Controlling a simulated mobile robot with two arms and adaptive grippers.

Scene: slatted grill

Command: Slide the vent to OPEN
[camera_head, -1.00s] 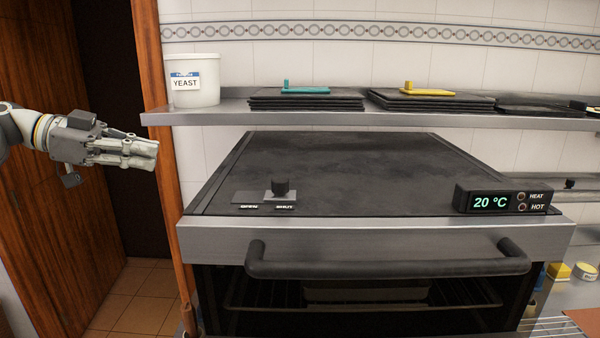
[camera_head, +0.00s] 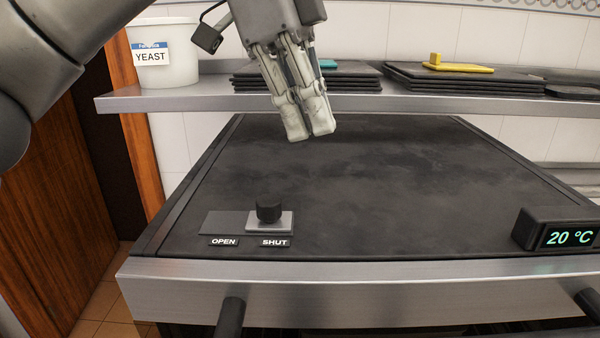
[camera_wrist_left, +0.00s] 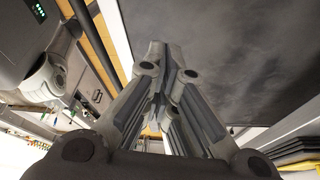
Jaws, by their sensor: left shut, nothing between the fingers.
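The vent slider is a black knob (camera_head: 269,211) on a light grey plate (camera_head: 284,222) at the front left of the oven's dark top. It sits above the SHUT label (camera_head: 274,242). The dark plate to its left (camera_head: 222,222) lies above the OPEN label (camera_head: 223,241). My left gripper (camera_head: 310,135) is shut and empty, pointing down over the oven top, behind and a little right of the knob and apart from it. Its closed fingers also fill the middle of the left wrist view (camera_wrist_left: 165,60). The knob is not clear in that view. My right gripper is not in view.
A metal shelf (camera_head: 200,101) runs behind the oven, with a white YEAST tub (camera_head: 165,60) and stacked dark trays (camera_head: 460,82). A display reading 20 °C (camera_head: 560,232) stands at the front right. The oven top's middle (camera_head: 360,190) is clear.

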